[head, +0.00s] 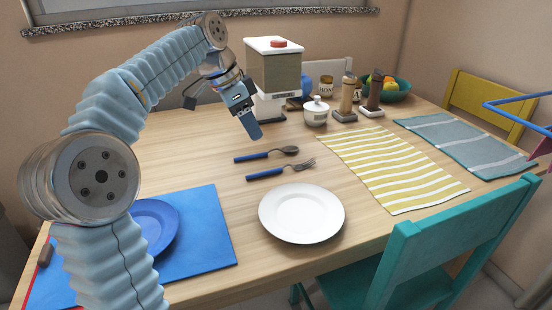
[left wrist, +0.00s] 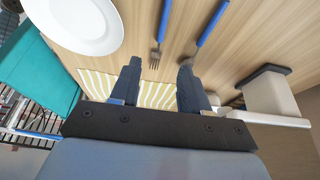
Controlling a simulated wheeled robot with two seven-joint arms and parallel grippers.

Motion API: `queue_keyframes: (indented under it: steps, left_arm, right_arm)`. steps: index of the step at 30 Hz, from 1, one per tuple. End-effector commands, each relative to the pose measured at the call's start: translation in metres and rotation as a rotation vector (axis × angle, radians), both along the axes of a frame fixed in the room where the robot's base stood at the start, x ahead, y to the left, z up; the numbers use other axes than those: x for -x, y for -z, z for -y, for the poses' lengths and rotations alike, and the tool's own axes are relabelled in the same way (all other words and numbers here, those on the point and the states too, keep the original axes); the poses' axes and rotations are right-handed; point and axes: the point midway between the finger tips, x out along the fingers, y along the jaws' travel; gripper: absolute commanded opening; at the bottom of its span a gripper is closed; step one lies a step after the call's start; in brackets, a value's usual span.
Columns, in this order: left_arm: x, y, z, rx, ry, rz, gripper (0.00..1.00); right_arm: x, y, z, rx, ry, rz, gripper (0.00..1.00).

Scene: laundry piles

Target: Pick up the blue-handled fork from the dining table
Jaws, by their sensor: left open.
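The blue-handled fork (head: 281,170) lies flat on the dining table (head: 365,210), behind the white plate, tines toward the right. It also shows in the left wrist view (left wrist: 156,50), its tines just beyond the gap between my fingers. A blue-handled spoon (head: 266,155) lies behind the fork, roughly parallel; in the left wrist view the spoon (left wrist: 205,32) ends near one fingertip. My left gripper (head: 254,132) is open and empty, above the table behind the spoon. Its two fingers show apart in the left wrist view (left wrist: 158,80). My right gripper is not in view.
A white plate (head: 301,213) is in front of the fork. A blue placemat (head: 215,235) with a blue plate (head: 152,226) lies left. A striped yellow cloth (head: 390,168) lies right. A dispenser (head: 273,75) and white jar (head: 316,112) stand behind. A teal chair (head: 420,250) is at the front.

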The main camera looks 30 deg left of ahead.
Motion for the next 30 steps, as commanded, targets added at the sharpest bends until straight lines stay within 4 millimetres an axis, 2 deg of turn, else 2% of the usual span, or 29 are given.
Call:
queue_keyframes:
  steps: [9, 12, 17, 25, 30]
  left_arm:
    - [-0.017, 0.058, 0.015, 0.001, 0.0, -0.006, 0.46]
    - [-0.022, 0.07, 0.018, 0.001, 0.0, -0.004, 0.46]
    - [-0.026, 0.081, 0.022, 0.001, 0.0, -0.002, 0.46]
    - [-0.039, 0.118, 0.032, 0.0, 0.001, -0.004, 0.46]
    - [-0.042, 0.125, 0.034, 0.0, 0.0, -0.001, 0.46]
  right_arm:
    - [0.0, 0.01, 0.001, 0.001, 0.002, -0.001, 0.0]
    - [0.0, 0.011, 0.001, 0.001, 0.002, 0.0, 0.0]
    - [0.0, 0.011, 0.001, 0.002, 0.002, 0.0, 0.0]
    - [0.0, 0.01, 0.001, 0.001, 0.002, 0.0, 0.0]
    - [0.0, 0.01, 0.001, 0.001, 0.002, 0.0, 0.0]
